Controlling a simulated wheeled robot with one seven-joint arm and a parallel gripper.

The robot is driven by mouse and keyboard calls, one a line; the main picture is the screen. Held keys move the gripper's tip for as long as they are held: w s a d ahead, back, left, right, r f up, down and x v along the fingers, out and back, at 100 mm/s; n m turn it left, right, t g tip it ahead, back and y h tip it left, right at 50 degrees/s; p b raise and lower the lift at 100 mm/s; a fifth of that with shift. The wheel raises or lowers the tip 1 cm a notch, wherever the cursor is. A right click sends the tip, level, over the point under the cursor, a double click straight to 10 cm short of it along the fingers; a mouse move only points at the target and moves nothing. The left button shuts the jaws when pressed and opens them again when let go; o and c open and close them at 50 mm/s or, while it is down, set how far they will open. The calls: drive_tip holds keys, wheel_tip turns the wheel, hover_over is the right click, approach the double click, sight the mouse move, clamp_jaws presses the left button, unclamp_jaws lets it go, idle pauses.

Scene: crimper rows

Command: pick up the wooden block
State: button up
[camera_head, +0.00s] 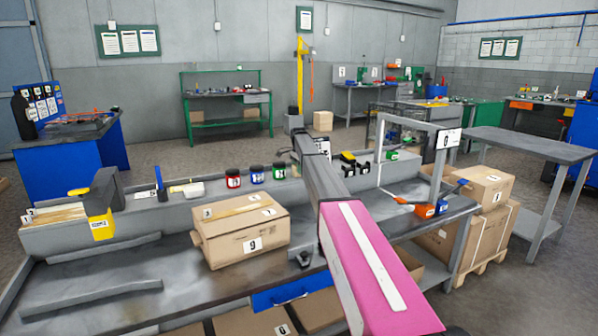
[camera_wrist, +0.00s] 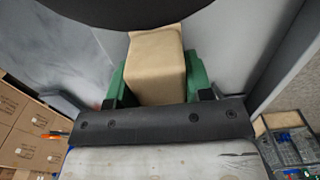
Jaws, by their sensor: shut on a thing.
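The wooden block (camera_wrist: 157,50) is a plain tan piece in the upper middle of the wrist view. My gripper (camera_wrist: 157,82) is shut on it, with a green finger against its left side and another against its right side. The block's far end runs up under a dark rounded shape at the top edge of that view. In the head view my pink and grey arm reaches over the workbench (camera_head: 200,290). I cannot make out the fingers or the block there.
A cardboard box (camera_head: 240,232) stands on the bench left of my arm. Several small jars (camera_head: 257,175) line the back shelf. A yellow-and-grey tool (camera_head: 100,215) stands at left. An orange-and-blue item (camera_head: 430,210) lies right of the arm. Stacked boxes (camera_head: 485,187) stand beyond the bench's right end.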

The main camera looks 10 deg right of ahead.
drive_tip(key=shift+r, duration=0.1)
wheel_tip(320, 180, up, 10)
drive_tip(key=shift+f, duration=0.1)
idle(0.3)
